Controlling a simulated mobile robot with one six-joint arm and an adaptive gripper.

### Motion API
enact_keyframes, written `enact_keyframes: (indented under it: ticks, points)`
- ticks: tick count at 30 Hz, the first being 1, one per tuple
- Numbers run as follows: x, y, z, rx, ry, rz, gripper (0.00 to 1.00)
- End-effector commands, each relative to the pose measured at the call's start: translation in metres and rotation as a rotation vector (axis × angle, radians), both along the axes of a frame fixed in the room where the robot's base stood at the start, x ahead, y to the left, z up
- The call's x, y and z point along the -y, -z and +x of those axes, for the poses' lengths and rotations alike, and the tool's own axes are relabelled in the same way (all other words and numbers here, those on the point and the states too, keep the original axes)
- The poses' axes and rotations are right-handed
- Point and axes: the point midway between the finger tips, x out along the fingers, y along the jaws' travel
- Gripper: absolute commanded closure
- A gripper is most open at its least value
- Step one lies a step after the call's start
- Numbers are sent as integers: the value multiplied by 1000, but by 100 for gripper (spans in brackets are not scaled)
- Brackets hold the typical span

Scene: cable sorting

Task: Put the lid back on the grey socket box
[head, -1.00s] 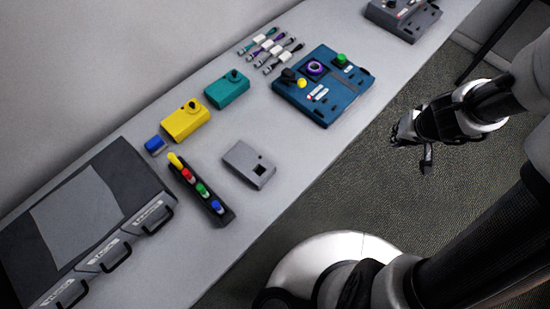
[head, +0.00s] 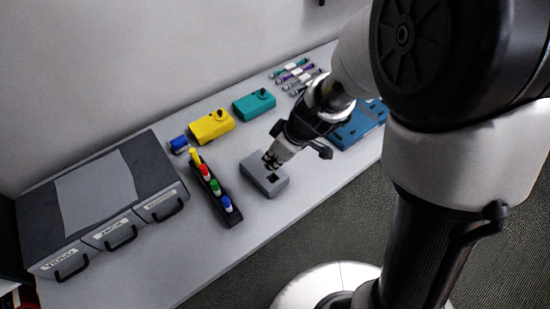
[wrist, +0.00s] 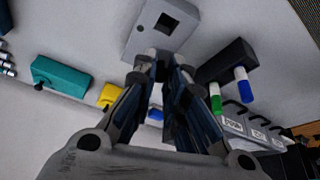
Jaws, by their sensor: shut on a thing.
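The grey socket box (head: 255,180) lies flat on the table right of the pen rack. It has a dark square opening in its top and a small round hole; the wrist view shows the box (wrist: 140,42) just beyond my fingertips. My gripper (head: 271,161) is over the far part of the box, pointing down. In the wrist view my gripper (wrist: 163,66) has its fingertips close together. A small pale grey piece shows between them, apparently the lid, mostly hidden by the fingers. I cannot tell whether it touches the box. The square opening is uncovered.
A black rack (head: 214,190) with coloured pens stands close left of the box. A yellow box (head: 211,128), a teal box (head: 254,106) and a blue piece (head: 179,145) lie behind. A case with drawers (head: 150,165) fills the left. A blue panel (head: 350,135) is partly behind my arm.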

Motion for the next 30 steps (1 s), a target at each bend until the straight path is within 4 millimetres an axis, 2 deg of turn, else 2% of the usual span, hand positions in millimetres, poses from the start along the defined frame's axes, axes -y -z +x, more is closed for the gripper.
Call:
enact_keyframes:
  ticks: [8,21,30]
  points:
    - [0,15,0,-1,0,0,100]
    - [0,56,0,1,1,0,100]
    - [0,64,0,0,1,0,100]
